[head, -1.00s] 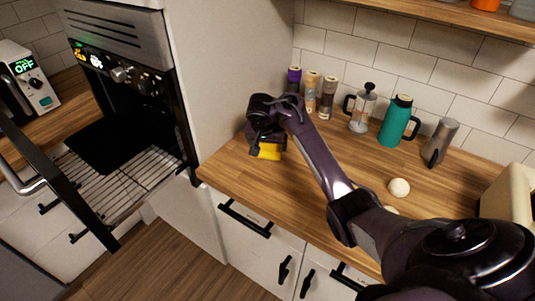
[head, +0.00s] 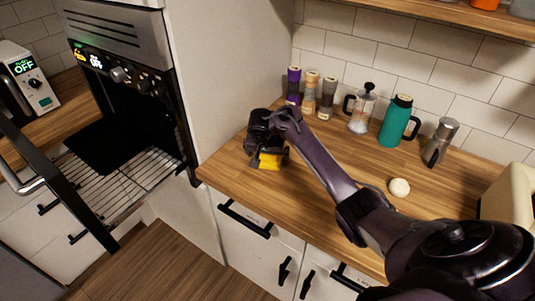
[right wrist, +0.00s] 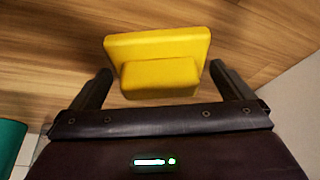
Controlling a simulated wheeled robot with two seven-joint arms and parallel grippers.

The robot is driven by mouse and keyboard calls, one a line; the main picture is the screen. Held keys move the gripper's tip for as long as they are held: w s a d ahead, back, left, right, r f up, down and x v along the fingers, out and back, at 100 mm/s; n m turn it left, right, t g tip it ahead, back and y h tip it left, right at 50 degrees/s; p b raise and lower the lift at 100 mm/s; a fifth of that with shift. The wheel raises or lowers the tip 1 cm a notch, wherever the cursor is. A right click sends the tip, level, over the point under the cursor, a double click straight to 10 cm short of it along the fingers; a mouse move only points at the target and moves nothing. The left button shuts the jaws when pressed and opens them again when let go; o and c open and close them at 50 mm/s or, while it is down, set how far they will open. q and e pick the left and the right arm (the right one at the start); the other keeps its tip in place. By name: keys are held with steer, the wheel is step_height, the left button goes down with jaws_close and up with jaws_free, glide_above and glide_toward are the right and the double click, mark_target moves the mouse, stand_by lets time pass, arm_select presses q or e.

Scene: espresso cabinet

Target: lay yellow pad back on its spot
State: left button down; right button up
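The yellow pad (head: 270,161) is at the left part of the wooden counter, just below my right gripper (head: 267,152), and seems to rest on the wood. In the right wrist view the yellow pad (right wrist: 157,45) shows a wide slab with a smaller raised block on the near side. The fingers of my right gripper (right wrist: 160,70) stand apart on both sides of that block, with visible gaps, so it is open around it. The pad's underside and any marked spot beneath it are hidden. My left gripper is not in view.
Spice jars (head: 311,92), a French press (head: 362,108), a teal jug (head: 396,121) and a steel pot (head: 440,142) stand along the back wall. A white ball (head: 399,187) lies on the counter. The oven door (head: 62,190) hangs open at left.

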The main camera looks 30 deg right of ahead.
steer(key=shift+r, duration=0.2)
steer(key=p+v, duration=0.1)
steer(key=v, duration=1.1)
steer(key=shift+s+a+f, duration=0.1)
